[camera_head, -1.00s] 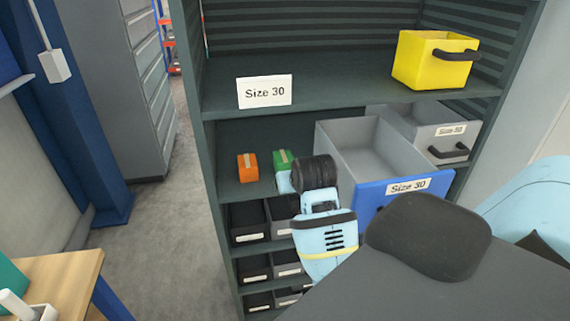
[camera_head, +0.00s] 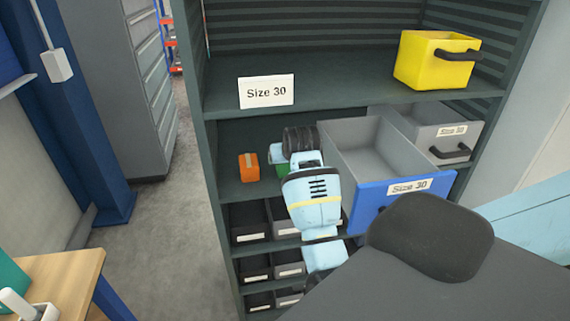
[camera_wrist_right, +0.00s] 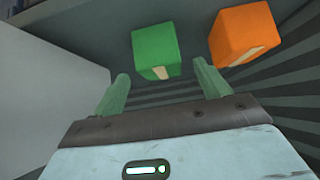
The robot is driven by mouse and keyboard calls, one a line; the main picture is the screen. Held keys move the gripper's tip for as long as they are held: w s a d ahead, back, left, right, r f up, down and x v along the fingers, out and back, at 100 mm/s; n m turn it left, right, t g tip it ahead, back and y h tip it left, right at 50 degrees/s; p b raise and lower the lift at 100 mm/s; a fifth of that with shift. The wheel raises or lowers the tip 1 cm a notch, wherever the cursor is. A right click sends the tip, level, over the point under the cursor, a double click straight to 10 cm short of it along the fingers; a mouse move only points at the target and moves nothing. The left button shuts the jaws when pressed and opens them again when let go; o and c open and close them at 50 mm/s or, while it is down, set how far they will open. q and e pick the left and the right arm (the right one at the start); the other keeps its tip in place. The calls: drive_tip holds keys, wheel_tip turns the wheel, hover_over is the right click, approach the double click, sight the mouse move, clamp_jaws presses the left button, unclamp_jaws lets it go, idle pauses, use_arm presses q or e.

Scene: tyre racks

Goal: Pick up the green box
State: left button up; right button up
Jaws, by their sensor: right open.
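The green box (camera_head: 282,171) is on the shelf below the upper "Size 30" label in the head view, mostly hidden behind my right gripper (camera_head: 277,156). In the right wrist view the green box (camera_wrist_right: 156,50) shows whole, with a pale strip on it. It lies just beyond and roughly between the two green fingertips of my right gripper (camera_wrist_right: 162,84). The fingers are spread apart with nothing between them, and a small gap to the box shows. My left gripper is not in view.
An orange box (camera_head: 249,167) sits left of the green box, a small gap apart. A grey bin with a blue front (camera_head: 400,190) sticks out just right of my right gripper. A yellow bin (camera_head: 432,60) stands on the shelf above. Several dark bins (camera_head: 249,220) fill the shelves below.

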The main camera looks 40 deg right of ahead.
drive_tip(key=shift+w+d, duration=0.4)
drive_tip(key=shift+w, duration=0.25)
drive_tip(key=shift+x, duration=2.5)
drive_tip(key=c, duration=1.2)
drive_tip(key=shift+o, duration=0.2)
drive_tip(key=shift+r, duration=0.1)
